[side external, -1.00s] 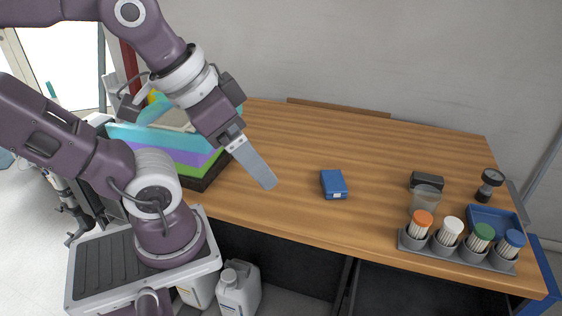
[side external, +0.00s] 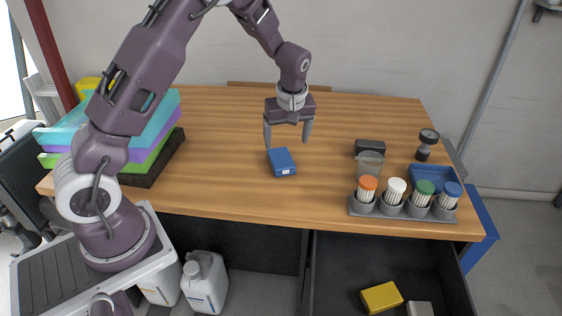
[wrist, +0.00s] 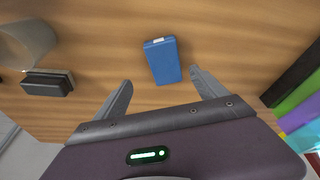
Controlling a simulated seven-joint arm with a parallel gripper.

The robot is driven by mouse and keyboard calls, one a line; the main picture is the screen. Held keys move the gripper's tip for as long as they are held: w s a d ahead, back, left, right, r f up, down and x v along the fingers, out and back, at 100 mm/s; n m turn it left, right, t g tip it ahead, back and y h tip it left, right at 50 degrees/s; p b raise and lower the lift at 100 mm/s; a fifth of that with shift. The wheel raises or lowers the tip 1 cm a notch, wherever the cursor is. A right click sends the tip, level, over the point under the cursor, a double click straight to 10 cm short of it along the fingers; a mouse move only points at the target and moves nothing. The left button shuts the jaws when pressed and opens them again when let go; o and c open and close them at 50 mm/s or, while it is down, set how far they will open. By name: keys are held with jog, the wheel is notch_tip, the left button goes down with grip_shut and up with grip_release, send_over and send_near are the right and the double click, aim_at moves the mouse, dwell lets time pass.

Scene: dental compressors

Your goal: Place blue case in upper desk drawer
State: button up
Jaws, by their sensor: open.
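A small blue case (side external: 282,162) with a white label lies flat on the wooden desk near its front middle. It also shows in the wrist view (wrist: 162,62), ahead of and partly between the fingers. My gripper (side external: 287,141) points down, open and empty, with its fingertips at the case's far side in the side view. The fingers appear apart from the case; their exact height is unclear. A dark open drawer (side external: 340,268) shows under the desk's right half, partly cut off by the frame's bottom edge.
A yellow box (side external: 381,298) and a pale box (side external: 420,309) lie in the drawer. A rack of capped containers (side external: 391,209), a cup (side external: 369,166), a black block (side external: 370,148) and a blue tray (side external: 434,179) stand right. Colored stacked trays (side external: 160,140) stand left.

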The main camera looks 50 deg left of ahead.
aim_at(281, 158)
jog(key=x, duration=0.8)
jog(key=shift+s+a+f, duration=0.25)
jog(key=shift+s+a, duration=0.15)
jog(key=c, duration=1.6)
notch_tip(281, 158, up, 8)
jog(key=shift+r, duration=0.1)
jog(key=shift+c, duration=0.2)
jog(key=s+d+r+m+t+h, duration=0.2)
jog(key=s+d+r+m, duration=0.4)
jog(key=d+m, duration=0.6)
jog(key=shift+m+h, duration=0.3)
jog(key=shift+m, duration=0.3)
jog(key=s+f, duration=0.4)
jog(key=shift+a, duration=0.35)
